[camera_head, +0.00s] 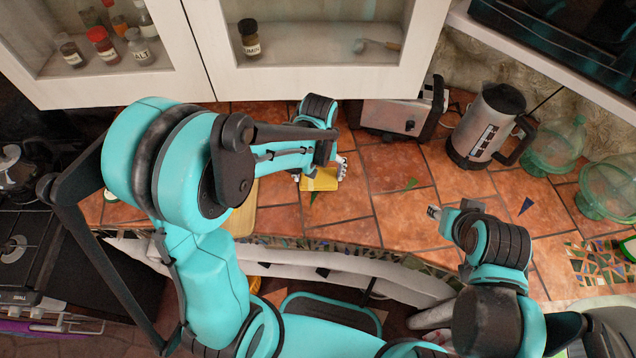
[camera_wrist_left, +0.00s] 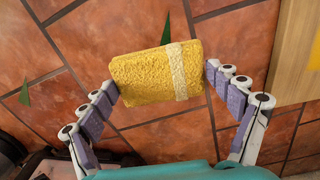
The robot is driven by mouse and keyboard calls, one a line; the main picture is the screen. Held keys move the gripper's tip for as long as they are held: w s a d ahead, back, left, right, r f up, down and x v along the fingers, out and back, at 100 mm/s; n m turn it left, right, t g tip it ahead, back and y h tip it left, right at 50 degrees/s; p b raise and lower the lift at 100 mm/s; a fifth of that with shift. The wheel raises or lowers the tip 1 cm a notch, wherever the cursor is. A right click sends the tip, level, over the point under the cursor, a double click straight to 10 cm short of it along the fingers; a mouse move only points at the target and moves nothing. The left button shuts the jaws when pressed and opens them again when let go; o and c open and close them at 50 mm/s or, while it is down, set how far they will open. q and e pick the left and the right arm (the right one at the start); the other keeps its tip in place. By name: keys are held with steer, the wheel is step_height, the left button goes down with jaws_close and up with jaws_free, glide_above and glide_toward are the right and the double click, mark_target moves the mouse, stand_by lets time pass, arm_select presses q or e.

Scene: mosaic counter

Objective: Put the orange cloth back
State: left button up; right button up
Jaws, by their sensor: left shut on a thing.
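The cloth (camera_head: 319,180) is a yellow-orange, rough-textured block with a pale band near one end. It also shows in the left wrist view (camera_wrist_left: 145,75). My left gripper (camera_wrist_left: 162,80) is shut on it, with a finger at each end. In the head view my left gripper (camera_head: 322,172) is over the tiled counter, partly hidden by its arm. I cannot tell whether the cloth touches the tiles. My right gripper (camera_head: 434,212) is over the counter's front part, away from the cloth; its fingers are too small to read.
A toaster (camera_head: 392,117) and a kettle (camera_head: 487,125) stand at the back, with green glassware (camera_head: 553,147) to the right. A wooden board (camera_head: 243,217) lies left of the cloth, and a stove (camera_head: 30,245) is at far left. Cabinets (camera_head: 300,85) overhang the back. Tiles between the grippers are mostly clear.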

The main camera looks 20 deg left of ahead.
mark_target(318, 183)
arm_select(q)
steer(key=shift+f+b, duration=0.65)
steer(key=shift+f, duration=1.4)
steer(key=o, duration=0.9)
steer(key=shift+f, duration=0.15)
steer(key=shift+c, duration=0.2)
